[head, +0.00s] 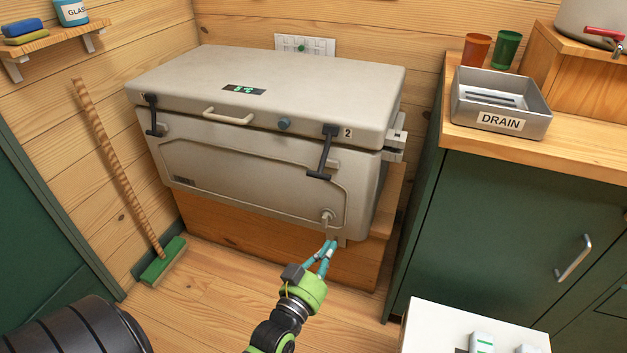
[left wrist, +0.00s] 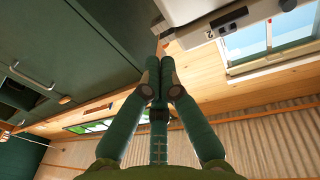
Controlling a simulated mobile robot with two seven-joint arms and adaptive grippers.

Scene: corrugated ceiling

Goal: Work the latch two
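The pale cooler (head: 265,85) stands on a wooden base, its lid down. Latch two (head: 323,155) is a black T-shaped strap at the right of the cooler's front, beside the printed "2". It spans the lid seam and its crossbar hangs on the front wall. A similar black latch (head: 151,117) is at the left end. My left gripper (head: 331,245) is below latch two, near the cooler's lower right front, apart from the latch. In the left wrist view its teal fingers (left wrist: 160,72) come together at the tips, with nothing seen between them. My right gripper is out of view.
A drain spout (head: 327,217) sticks out near my left fingertips. A green cabinet (head: 490,200) with a drain tray (head: 500,105) stands right. A broom (head: 160,265) leans at left. A white-topped surface (head: 440,325) is at front right. The floor before the cooler is partly clear.

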